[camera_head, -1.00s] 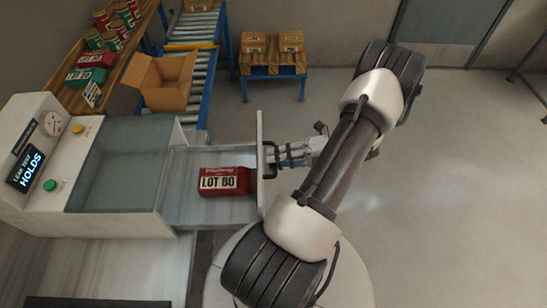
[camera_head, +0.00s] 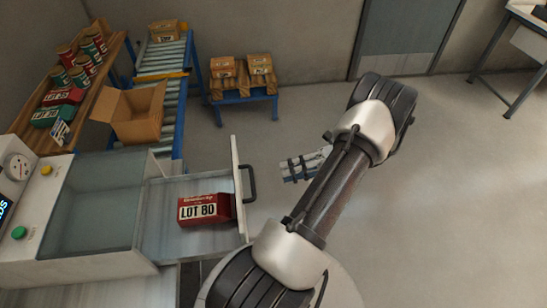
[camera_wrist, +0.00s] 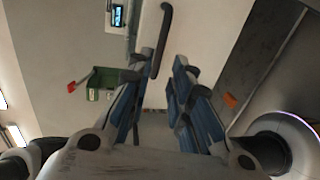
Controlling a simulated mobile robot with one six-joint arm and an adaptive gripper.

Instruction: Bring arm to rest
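My gripper (camera_head: 285,172) is in the head view, to the right of the drawer's handle (camera_head: 249,183) and apart from it. In the wrist view my gripper (camera_wrist: 154,112) has its blue-padded fingers spread with nothing between them. My arm reaches up and right from the bottom of the head view. The leak test machine's drawer (camera_head: 158,245) stands pulled out, with a red bag marked LOT 80 (camera_head: 205,209) lying in it.
A wooden shelf (camera_head: 100,70) with cans and bags is at the upper left. A small blue-legged table (camera_head: 243,97) holds two boxes.

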